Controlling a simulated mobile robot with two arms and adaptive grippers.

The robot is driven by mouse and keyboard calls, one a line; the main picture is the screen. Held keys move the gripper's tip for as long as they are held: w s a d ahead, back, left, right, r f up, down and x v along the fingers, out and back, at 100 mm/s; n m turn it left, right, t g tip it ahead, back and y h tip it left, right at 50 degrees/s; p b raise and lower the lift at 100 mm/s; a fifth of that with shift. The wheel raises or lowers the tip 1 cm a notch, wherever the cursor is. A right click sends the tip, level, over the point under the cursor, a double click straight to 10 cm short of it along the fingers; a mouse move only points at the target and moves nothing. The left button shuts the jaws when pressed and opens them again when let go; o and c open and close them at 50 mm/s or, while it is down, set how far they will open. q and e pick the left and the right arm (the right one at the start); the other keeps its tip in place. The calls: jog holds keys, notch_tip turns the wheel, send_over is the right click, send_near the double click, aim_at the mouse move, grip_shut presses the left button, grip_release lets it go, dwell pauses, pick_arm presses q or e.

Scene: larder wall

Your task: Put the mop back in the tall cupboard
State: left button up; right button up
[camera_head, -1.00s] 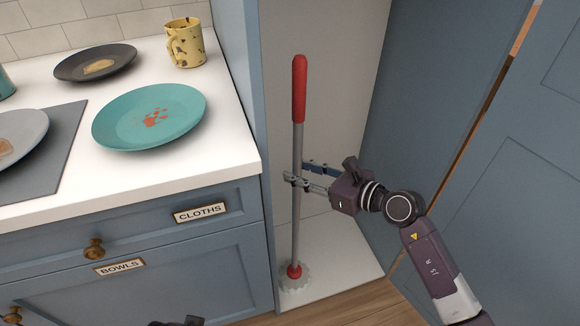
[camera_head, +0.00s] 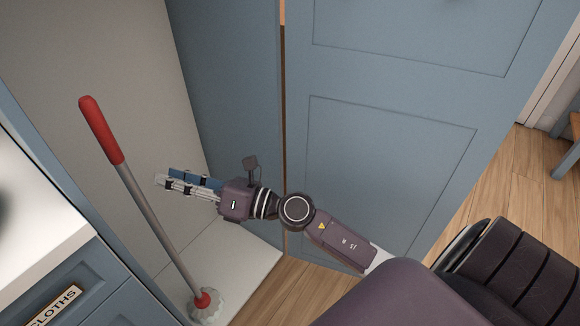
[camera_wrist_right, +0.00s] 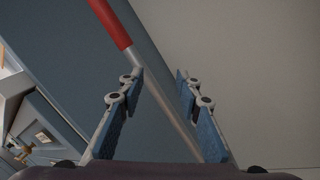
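The mop (camera_head: 150,212), with a red grip, a grey pole and a pale round head (camera_head: 207,305), stands in the tall cupboard (camera_head: 235,248). Its head is on the white cupboard floor near the left side. My right gripper (camera_head: 164,182) is just right of the pole, with a gap between its fingertips and the pole in the head view. In the right wrist view the fingers (camera_wrist_right: 155,88) are apart and empty. The pole (camera_wrist_right: 160,92) crosses the space beyond them at a slant. My left gripper is not in view.
The blue cupboard door (camera_head: 385,170) stands open at the right. A white counter (camera_head: 40,225) over a drawer labelled CLOTHS (camera_head: 55,305) is at the left. Wooden floor (camera_head: 290,290) shows in front and at the far right.

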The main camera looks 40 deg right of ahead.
jog(key=s+d+f+m+h, duration=0.2)
jog(key=d+f+m+h, duration=1.3)
jog(key=m, duration=0.9)
jog(key=s+d+f+m+g, duration=0.2)
jog(key=s+f+m+g, duration=0.45)
jog(key=s+f, duration=0.5)
jog(key=s+a+f+m+g+y, duration=0.1)
jog(key=s+a+f+m+g, duration=0.1)
jog(key=s+f, duration=0.3)
jog(key=s+a+f+m+g+y, duration=0.2)
jog(key=s+a+f, duration=0.3)
jog(key=s, duration=0.4)
jog(key=shift+f+g, duration=0.5)
jog(key=shift+g, duration=0.25)
